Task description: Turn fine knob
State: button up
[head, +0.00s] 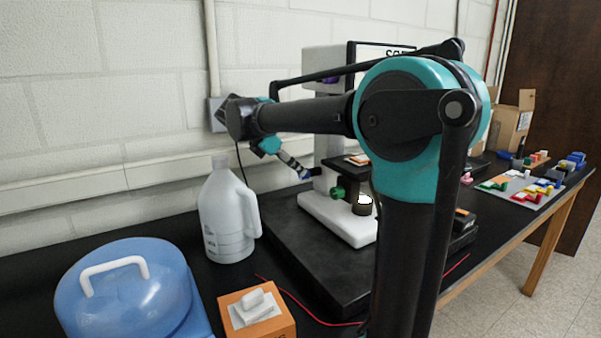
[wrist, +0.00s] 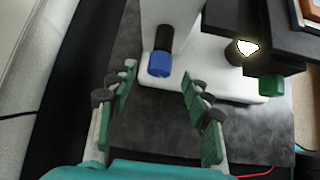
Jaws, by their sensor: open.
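A blue knob (wrist: 159,64) sits on the end of a black knob (wrist: 165,38) on the side of the white microscope (wrist: 215,82). I take the blue one to be the fine knob. My gripper (wrist: 158,76) is open, with its green-padded fingers on either side of the blue knob in the wrist view; I see no contact. In the head view, my gripper (head: 296,168) is beside the left of the microscope base (head: 340,217), close to the blue knob (head: 304,174). A green knob (wrist: 271,86) hangs below the black stage (wrist: 265,45).
A white jug (head: 228,215), a blue lidded container (head: 125,290) and an orange box (head: 257,315) stand to the left and front. A red wire (head: 310,312) crosses the dark bench. Colored blocks (head: 530,190) lie at the far right.

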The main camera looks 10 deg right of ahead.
jog(key=shift+x, duration=1.95)
jog(key=shift+c, duration=0.2)
grip_shut()
jog(key=shift+s+t, duration=0.1)
jog(key=shift+t, duration=0.2)
jog(key=m+t, duration=0.1)
jog(key=m+t+y, duration=0.1)
jog(key=shift+s+d+t, duration=0.1)
jog(key=shift+s+t, duration=0.15)
jog(key=shift+t, duration=0.15)
jog(key=t, duration=0.1)
jog(key=m+t, duration=0.2)
jog(key=shift+s+f+t+y, duration=0.15)
jog(key=shift+f+t+y, duration=0.15)
jog(key=shift+y, duration=0.1)
jog(key=shift+d, duration=0.1)
